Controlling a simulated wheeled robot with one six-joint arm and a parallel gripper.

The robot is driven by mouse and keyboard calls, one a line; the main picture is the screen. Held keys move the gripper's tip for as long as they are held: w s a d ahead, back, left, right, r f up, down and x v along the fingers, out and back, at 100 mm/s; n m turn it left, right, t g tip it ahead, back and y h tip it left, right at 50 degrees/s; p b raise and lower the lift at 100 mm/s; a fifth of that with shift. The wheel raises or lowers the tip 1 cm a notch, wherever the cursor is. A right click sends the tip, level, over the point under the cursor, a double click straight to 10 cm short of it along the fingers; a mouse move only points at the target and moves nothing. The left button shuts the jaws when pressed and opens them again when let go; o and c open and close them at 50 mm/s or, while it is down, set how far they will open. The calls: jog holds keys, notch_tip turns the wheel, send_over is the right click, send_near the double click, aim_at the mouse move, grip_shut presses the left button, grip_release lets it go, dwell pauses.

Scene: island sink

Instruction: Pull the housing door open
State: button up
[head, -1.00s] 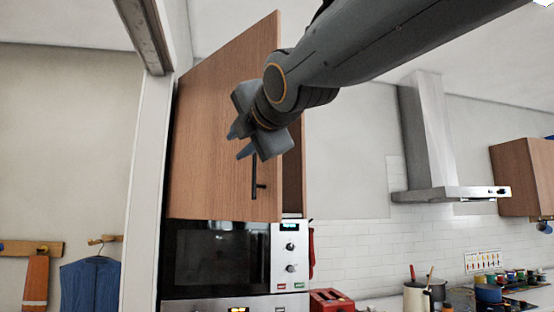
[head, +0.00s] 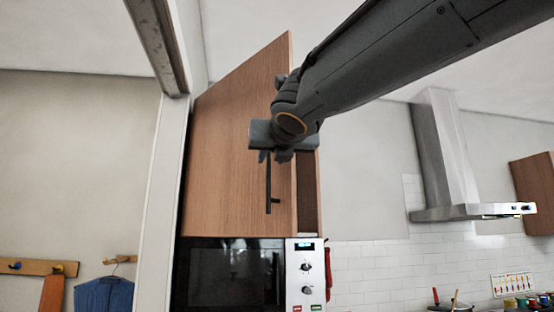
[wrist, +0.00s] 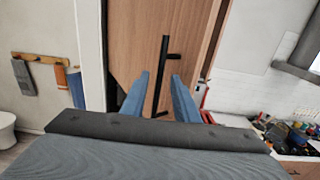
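The housing door (head: 225,150) is a wooden cabinet door above the microwave. It stands partly open, with a gap at its right edge showing the cabinet's side. Its black bar handle (head: 268,185) is upright near the door's right edge; my gripper hides the handle's top in the head view. My gripper (head: 275,157) is at the upper end of the handle. In the wrist view, my gripper (wrist: 160,95) has its two blue fingers apart, and the handle (wrist: 162,75) shows between and beyond them. I cannot tell whether a finger touches the handle.
A microwave (head: 235,275) sits below the door. A white wall post (head: 165,190) stands close on the left. A steel range hood (head: 450,170) and another wooden cabinet (head: 535,190) are to the right. The wall between door and hood is bare.

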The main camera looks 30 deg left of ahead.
aim_at(269, 161)
jog(key=shift+p+x, duration=0.3)
jog(key=shift+x, duration=1.2)
grip_shut()
